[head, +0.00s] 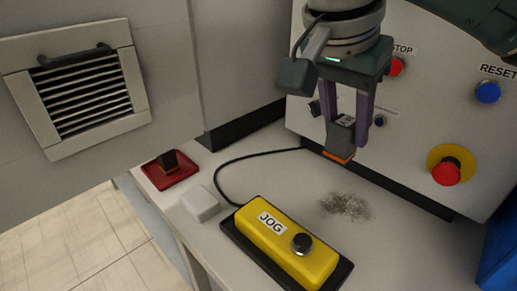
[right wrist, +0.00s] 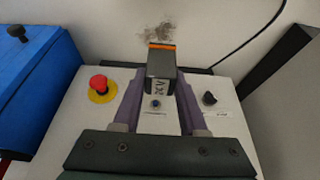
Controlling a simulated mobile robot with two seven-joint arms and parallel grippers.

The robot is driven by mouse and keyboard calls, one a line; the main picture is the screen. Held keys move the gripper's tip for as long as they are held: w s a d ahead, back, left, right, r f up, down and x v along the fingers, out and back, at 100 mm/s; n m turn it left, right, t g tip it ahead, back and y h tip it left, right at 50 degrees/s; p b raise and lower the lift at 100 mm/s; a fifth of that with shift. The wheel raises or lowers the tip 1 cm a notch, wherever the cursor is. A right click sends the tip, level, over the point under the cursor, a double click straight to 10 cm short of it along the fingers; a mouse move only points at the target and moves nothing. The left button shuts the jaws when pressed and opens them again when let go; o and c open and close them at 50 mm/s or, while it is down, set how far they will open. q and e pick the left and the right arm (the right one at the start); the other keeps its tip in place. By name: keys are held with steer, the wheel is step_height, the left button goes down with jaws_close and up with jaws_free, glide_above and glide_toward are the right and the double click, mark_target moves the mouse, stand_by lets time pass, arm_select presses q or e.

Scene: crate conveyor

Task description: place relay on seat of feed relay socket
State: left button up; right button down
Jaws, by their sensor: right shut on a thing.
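The relay (head: 341,136) is a small dark grey block with an orange edge at its lower end. My right gripper (head: 349,118) is shut on it, with purple fingers on either side, and holds it in the air above the pale tabletop, in front of the control panel. In the right wrist view the relay (right wrist: 161,69) sits between the fingers of my right gripper (right wrist: 160,82), its orange edge pointing away and "24V" lettering on its face. I cannot make out the feed relay socket in either view. My left gripper is not in view.
A yellow JOG box (head: 284,247) with a black knob stands on the table (head: 262,158), near a white block (head: 200,204) and a red tray (head: 158,181) with a dark block. The panel (head: 420,130) carries a red emergency button (head: 447,171). A dark smudge (head: 345,206) marks the table.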

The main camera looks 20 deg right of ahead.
arm_select(q)
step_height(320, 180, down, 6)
steer(key=b, duration=0.4)
arm_select(e)
step_height(320, 180, down, 15)
steer(key=shift+f, duration=0.1)
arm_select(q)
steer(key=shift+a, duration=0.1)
arm_select(e)
steer(key=shift+f, duration=0.1)
steer(key=c, duration=0.7)
jaws_free()
steer(key=shift+o, duration=1.3)
